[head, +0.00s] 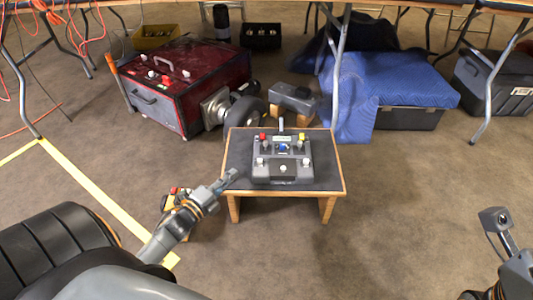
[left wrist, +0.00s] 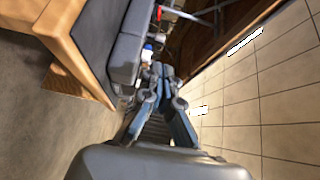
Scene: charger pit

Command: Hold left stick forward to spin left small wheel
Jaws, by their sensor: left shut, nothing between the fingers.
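A dark grey controller (head: 283,170) with a red knob, a yellow knob, a small screen and pale sticks sits on a low wooden table (head: 325,183). Its left stick (head: 261,162) stands on the left of the face. My left gripper (head: 233,175) is shut and empty, just left of the controller over the table's left edge, apart from the stick. In the left wrist view, the shut fingers (left wrist: 163,75) point along the controller's side. My right arm shows at the lower right; its gripper's fingers are unclear. I cannot tell which wheel is the left small one.
Behind the table stand a red and black machine (head: 180,78) with a dark wheel (head: 243,110) and a grey device (head: 295,97). A blue blanket (head: 400,82) covers a case at the back right. Yellow tape marks the left floor. Carpet right of the table is clear.

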